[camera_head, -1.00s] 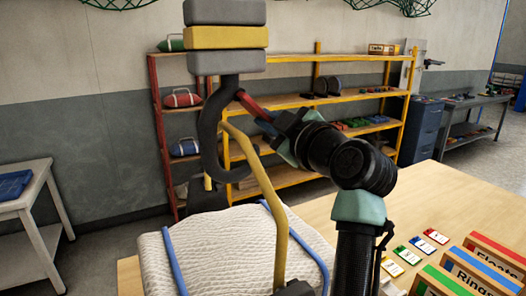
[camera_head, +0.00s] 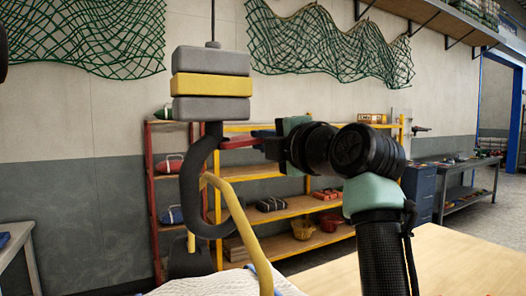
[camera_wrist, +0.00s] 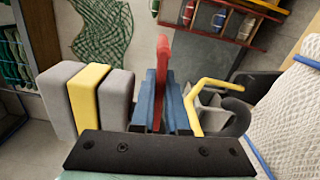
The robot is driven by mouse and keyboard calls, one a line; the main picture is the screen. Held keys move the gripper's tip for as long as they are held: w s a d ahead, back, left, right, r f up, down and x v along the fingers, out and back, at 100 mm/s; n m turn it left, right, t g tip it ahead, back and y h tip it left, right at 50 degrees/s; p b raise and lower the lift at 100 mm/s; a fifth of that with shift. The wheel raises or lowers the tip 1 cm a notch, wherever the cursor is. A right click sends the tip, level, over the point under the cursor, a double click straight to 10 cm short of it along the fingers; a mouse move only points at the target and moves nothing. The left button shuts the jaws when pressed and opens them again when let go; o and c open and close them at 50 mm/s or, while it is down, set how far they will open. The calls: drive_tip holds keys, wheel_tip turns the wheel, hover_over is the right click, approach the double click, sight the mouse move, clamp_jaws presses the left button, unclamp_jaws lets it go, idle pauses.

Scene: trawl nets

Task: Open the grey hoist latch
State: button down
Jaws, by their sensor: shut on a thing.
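The hoist block (camera_head: 212,85) hangs from a cable, with a yellow band between two grey ones. A dark grey hook (camera_head: 190,185) hangs below it. A red latch lever (camera_head: 238,143) juts almost level to the right from the top of the hook. My gripper (camera_head: 268,147) is to the right of the hook, shut on the lever's outer part. In the wrist view, the red lever (camera_wrist: 163,55) runs between my two blue fingers (camera_wrist: 160,105), with the block (camera_wrist: 88,97) to the left and part of the hook (camera_wrist: 237,118) to the right.
A bent yellow bar (camera_head: 238,220) passes by the hook's opening and rises from a white padded load (camera_wrist: 290,110) below. Shelves (camera_head: 290,210) stand behind. A wooden table (camera_head: 445,262) lies at lower right.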

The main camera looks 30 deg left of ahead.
drive_tip(key=shift+s+r+n, duration=0.1)
drive_tip(key=shift+r+n, duration=0.45)
drive_tip(key=shift+n, duration=0.55)
drive_tip(key=shift+a, duration=0.1)
drive_tip(key=c, duration=1.2)
unclamp_jaws()
drive_tip(key=b+v, duration=0.3)
drive_tip(key=v, duration=1)
